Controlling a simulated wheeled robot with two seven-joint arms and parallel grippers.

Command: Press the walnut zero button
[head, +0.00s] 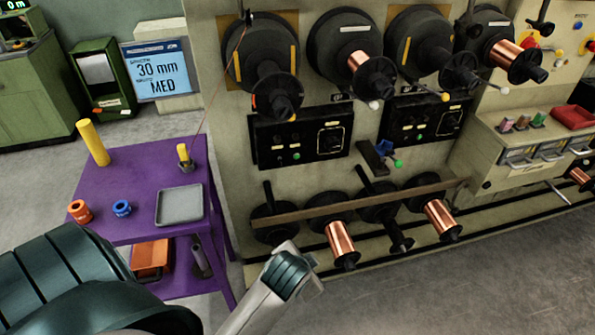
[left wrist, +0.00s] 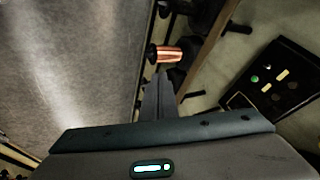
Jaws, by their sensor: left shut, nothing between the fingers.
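I cannot pick out a walnut-coloured zero button in either view. A small dark display reading "0 m" (head: 15,5) is cut off at the top left corner of the head view, above a green cabinet; no button shows clearly by it. My left gripper (left wrist: 159,82) shows in the left wrist view with its fingers together and nothing between them. Its tips point toward a copper spool (left wrist: 168,54) on the machine, and I cannot tell the distance. My right gripper is in neither view.
A purple cart (head: 137,163) with a grey tray (head: 180,206) stands left of the spool machine (head: 222,160). A blue-screen sign (head: 162,75) reads 30 mm MED. Dark control panels (head: 300,137) sit between the spool rows. Grey floor (head: 440,290) is open at lower right.

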